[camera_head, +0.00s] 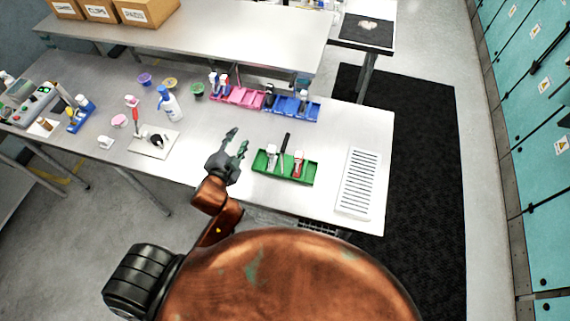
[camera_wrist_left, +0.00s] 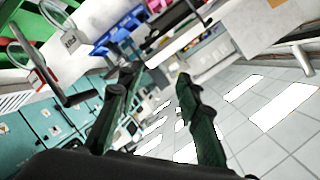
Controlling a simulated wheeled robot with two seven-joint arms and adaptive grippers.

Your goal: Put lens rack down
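My left gripper (camera_head: 239,140) is above the table's front part, just left of the green tray (camera_head: 264,164). Its fingers are spread with nothing between them, as the left wrist view (camera_wrist_left: 156,78) also shows. The green tray holds several upright tools, one with a black handle (camera_head: 285,143) and one red and white (camera_head: 298,163). A white slotted panel (camera_head: 358,184) lies flat to the right of the tray. I cannot tell which of these is the lens rack. My right gripper is not in view.
Pink (camera_head: 238,96) and blue (camera_head: 292,107) trays stand behind the green tray. A spray bottle (camera_head: 169,103), small bowls and a white board (camera_head: 153,141) are to the left. The tabletop between the green tray and the slotted panel is clear.

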